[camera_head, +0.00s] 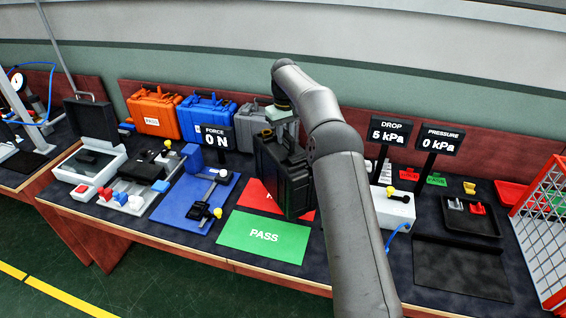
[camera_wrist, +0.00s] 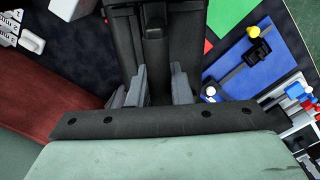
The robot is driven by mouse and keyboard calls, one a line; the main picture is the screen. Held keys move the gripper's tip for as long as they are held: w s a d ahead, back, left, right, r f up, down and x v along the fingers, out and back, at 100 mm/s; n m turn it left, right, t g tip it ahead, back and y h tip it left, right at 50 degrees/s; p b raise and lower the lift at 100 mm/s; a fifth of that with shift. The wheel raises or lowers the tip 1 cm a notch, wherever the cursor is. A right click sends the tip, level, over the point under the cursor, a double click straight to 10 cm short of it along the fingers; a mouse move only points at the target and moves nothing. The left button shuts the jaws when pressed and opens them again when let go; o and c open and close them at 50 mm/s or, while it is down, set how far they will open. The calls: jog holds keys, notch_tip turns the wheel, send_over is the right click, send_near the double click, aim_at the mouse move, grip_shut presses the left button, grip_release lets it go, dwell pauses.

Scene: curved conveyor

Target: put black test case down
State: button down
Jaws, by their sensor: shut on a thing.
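The black test case (camera_head: 284,178) hangs upright below my gripper (camera_head: 282,122), in front of part of the red mat (camera_head: 256,196). In the wrist view, the two grey fingers of my gripper (camera_wrist: 158,88) are closed around the handle of the case (camera_wrist: 122,38). The green PASS mat (camera_head: 262,236) lies flat and empty in front of the red mat, left of the case's lower edge. I cannot tell whether the case touches the table. The red mat's lettering is mostly hidden by the case.
Orange (camera_head: 154,112), blue (camera_head: 206,116) and grey (camera_head: 257,126) cases stand at the back. A blue force fixture (camera_head: 190,205) lies left of the mats. A white pressure box (camera_head: 392,208) and the DROP sign (camera_head: 390,132) stand right. A red crate (camera_head: 545,240) is far right.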

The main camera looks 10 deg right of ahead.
aim_at(285, 148)
jog(key=shift+f+p, duration=0.55)
jog(key=shift+f, duration=2.45)
jog(key=shift+f, duration=0.1)
jog(key=c, duration=1.3)
grip_release()
